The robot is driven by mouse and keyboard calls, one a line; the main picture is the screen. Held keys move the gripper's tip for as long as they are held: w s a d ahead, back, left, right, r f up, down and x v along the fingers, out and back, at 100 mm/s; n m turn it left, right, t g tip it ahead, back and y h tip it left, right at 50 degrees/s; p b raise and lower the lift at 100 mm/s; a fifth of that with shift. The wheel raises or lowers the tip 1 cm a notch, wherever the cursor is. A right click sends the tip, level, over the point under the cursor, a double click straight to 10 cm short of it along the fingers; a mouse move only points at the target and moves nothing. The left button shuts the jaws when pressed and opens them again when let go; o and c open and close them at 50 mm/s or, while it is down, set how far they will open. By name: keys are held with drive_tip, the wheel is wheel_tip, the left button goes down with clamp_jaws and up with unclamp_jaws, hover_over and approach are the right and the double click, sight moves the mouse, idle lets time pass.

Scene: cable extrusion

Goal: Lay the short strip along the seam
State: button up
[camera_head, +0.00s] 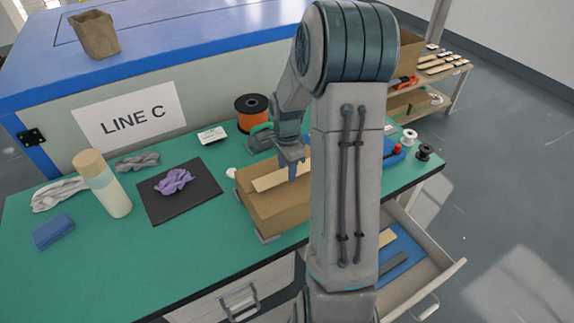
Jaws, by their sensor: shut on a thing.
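A brown cardboard box (272,212) lies on the green worktop, with a pale tan strip (268,182) over its top face. My gripper (292,175) is above the box, pointing down, and is shut on the pale strip near its middle. The strip runs slantwise across the top of the box. I cannot tell whether it touches the box. The box's seam is not distinct; the strip may cover it. My arm hides the right end of the strip and the right part of the box.
A black mat (190,203) with a purple cloth (173,181) lies left of the box. An orange spool (251,112) stands behind. An open drawer (427,278) at lower right holds a pale strip (387,238) and a dark strip (394,265).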

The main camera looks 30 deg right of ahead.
drive_tip(key=shift+f+b, duration=0.65)
drive_tip(key=o, duration=0.8)
drive_tip(key=shift+o, duration=0.2)
drive_tip(key=shift+r, duration=0.1)
wheel_tip(320, 180, up, 14)
drive_tip(key=shift+b, duration=0.3)
drive_tip(key=s+a+n+t, duration=0.1)
drive_tip(key=s+a+n, duration=0.6)
drive_tip(key=s+n, duration=0.1)
drive_tip(key=s+a+r+n+t, duration=0.1)
drive_tip(key=s+a+n+t, duration=0.1)
drive_tip(key=s+a+n, duration=0.4)
drive_tip(key=s+n, duration=0.3)
drive_tip(key=s, duration=0.2)
drive_tip(key=shift+a+r+n, duration=0.15)
drive_tip(key=shift+a+n, duration=0.15)
drive_tip(key=shift+a, duration=0.05)
